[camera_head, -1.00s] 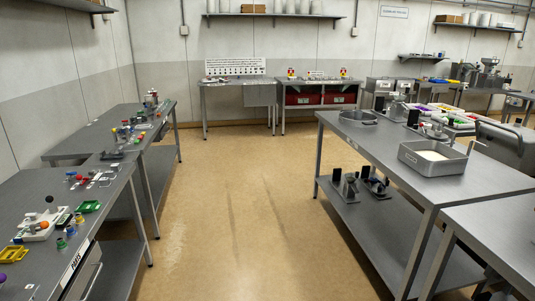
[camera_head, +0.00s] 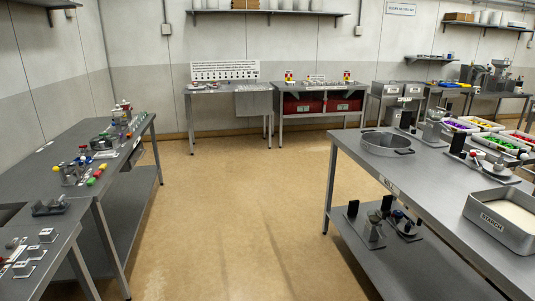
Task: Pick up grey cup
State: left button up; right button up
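I cannot single out a grey cup with certainty. Small grey metal pieces stand on the left table; one cup-like grey piece (camera_head: 69,176) is among coloured knobs. Another small grey piece (camera_head: 432,130) stands on the right table (camera_head: 408,172), beyond a round grey pan (camera_head: 386,143). Grey pieces with black upright plates (camera_head: 372,229) sit on that table's lower shelf. All are too small to tell clearly. Neither of my grippers shows in the view.
A clear tan floor aisle (camera_head: 235,215) runs between the left table (camera_head: 75,215) and the right table. A tray marked STARCH (camera_head: 500,228) sits at the right table's near end. Back tables (camera_head: 230,90) with red bins (camera_head: 305,104) stand along the far wall.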

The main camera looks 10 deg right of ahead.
aim_at(386, 137)
jog(key=i+j+z, duration=0.15)
jog(key=i+z, duration=0.3)
jog(key=i, duration=0.15)
jog(key=i+j+z, duration=0.45)
jog(key=i, duration=0.15)
jog(key=i+j+z, duration=0.45)
jog(key=i, duration=0.1)
